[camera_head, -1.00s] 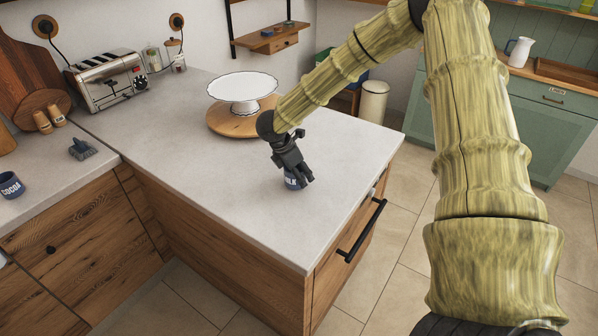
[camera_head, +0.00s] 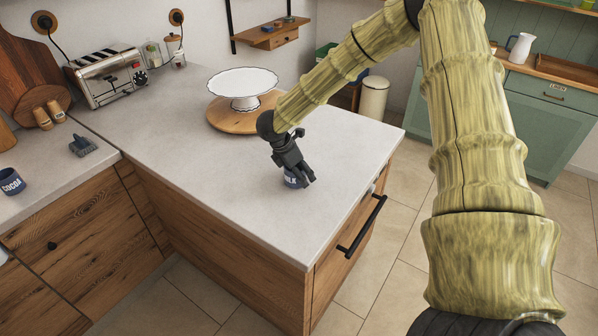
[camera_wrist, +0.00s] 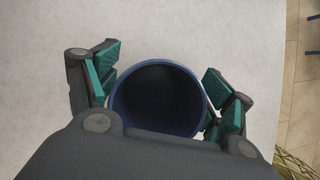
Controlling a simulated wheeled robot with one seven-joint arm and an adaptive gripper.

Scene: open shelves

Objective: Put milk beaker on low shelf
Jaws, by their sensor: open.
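The milk beaker (camera_head: 291,182) is a dark blue cup with pale lettering, standing on the light counter. My gripper (camera_head: 298,178) is over it and hides much of it in the head view. In the wrist view the beaker (camera_wrist: 158,98) shows from above as a round blue rim with a dark inside. My gripper (camera_wrist: 160,92) is open, with one green-padded finger on each side of the beaker. The right finger is very close to the rim; I cannot tell whether it touches.
A white cake stand (camera_head: 243,84) on a round wooden board (camera_head: 222,117) stands behind my gripper. A toaster (camera_head: 105,78), a grey brush (camera_head: 82,146) and a cocoa beaker (camera_head: 12,183) are at the left. The counter front is clear.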

